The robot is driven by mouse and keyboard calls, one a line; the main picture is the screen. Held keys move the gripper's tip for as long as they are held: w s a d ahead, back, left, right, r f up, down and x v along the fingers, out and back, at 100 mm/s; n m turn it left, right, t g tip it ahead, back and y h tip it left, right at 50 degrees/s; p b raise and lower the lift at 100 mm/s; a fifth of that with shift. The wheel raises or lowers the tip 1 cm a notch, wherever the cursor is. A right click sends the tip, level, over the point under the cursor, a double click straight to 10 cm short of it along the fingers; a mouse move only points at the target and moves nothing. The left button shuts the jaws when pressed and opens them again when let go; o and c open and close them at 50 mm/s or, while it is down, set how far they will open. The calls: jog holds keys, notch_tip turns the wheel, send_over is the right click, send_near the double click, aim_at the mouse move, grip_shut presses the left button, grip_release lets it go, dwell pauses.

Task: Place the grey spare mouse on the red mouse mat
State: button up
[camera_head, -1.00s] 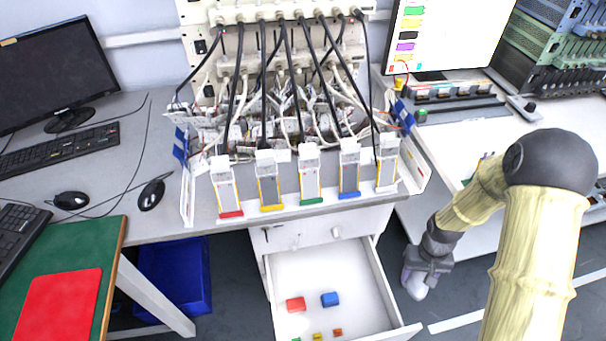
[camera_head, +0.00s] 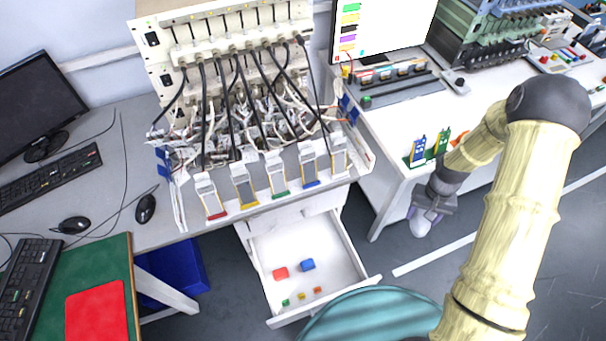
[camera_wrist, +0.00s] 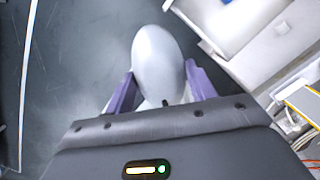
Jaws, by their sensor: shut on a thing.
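My gripper (camera_head: 428,214) is at the right, over the floor beside the right bench, and points down. It is shut on the grey mouse (camera_head: 421,226), which hangs below it. In the wrist view the pale grey mouse (camera_wrist: 158,65) sits between the two purple fingers (camera_wrist: 160,90), its far end sticking out past them. The red mouse mat (camera_head: 97,314) lies flat on the green-topped table at the lower left, far from my gripper. The mat's lower edge is cut off by the picture. Nothing lies on its visible part.
The open white drawer (camera_head: 330,257) with several coloured blocks juts out between my gripper and the mat. Two black mice (camera_head: 146,208) lie on the grey desk. A keyboard (camera_head: 28,285) lies left of the mat. A teal rounded thing (camera_head: 365,315) shows at the bottom.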

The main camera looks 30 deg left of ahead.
jog(key=w+d+r+m+p, duration=0.1)
jog(key=d+r+m+p, duration=0.1)
jog(key=d+r+p, duration=0.3)
notch_tip(320, 180, up, 5)
jog(key=p, duration=0.4)
jog(key=shift+w+d+p, duration=0.3)
jog(key=shift+p, duration=0.05)
